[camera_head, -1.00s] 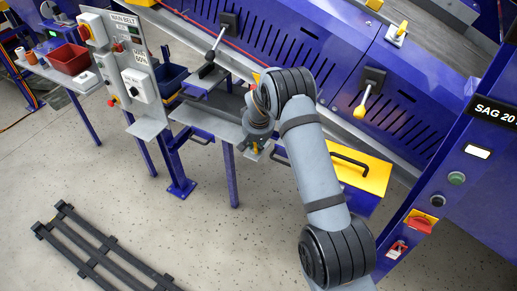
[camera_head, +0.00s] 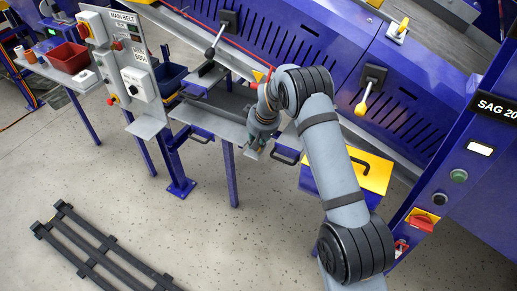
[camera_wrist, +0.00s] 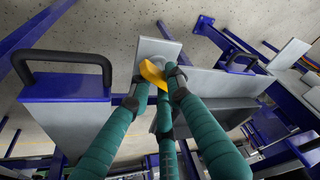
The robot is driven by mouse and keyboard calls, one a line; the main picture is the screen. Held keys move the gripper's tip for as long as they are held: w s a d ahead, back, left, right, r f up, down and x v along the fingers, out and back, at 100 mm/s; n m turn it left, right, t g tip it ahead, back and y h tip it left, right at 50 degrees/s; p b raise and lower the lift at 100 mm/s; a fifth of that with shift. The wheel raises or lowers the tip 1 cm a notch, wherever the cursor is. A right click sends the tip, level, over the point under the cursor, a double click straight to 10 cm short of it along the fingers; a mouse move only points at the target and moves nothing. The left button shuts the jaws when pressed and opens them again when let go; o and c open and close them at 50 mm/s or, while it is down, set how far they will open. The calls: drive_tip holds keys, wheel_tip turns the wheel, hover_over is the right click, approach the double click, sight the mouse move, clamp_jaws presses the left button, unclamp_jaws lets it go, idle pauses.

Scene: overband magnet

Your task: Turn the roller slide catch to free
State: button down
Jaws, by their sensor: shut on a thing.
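The roller slide catch (camera_wrist: 153,75) is a small yellow lever in the wrist view, in front of a light grey plate (camera_wrist: 160,47). My gripper (camera_wrist: 157,84) has teal fingers, and their dark tips close around the yellow lever from both sides. A third finger shows behind, between the other two. The lever's upper part sticks out between the tips and its base is hidden. In the head view my gripper (camera_head: 257,146) is at the front edge of the grey slide shelf (camera_head: 222,128), and the catch is hidden there. I cannot tell which position the catch marks.
Black handles stand on either side, one at the left (camera_wrist: 62,57) and one at the right (camera_wrist: 240,52) of the wrist view. In the head view a yellow-topped box (camera_head: 368,172) lies beside my forearm. The control panel (camera_head: 130,70) stands left.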

drive_tip(key=shift+w+a+r+n+y+b, duration=0.1)
drive_tip(key=shift+a+r+n+y+b, duration=0.05)
drive_tip(key=shift+a+n+b, duration=0.3)
drive_tip(key=shift+a+r+n+y+b, duration=0.15)
drive_tip(key=shift+n+b, duration=0.1)
drive_tip(key=shift+n, duration=0.3)
drive_tip(key=c, duration=2)
unclamp_jaws()
drive_tip(key=shift+o, duration=1.3)
drive_tip(key=shift+f, duration=0.15)
drive_tip(key=shift+o, duration=1)
drive_tip(key=shift+f, duration=0.1)
drive_tip(key=shift+d, duration=0.3)
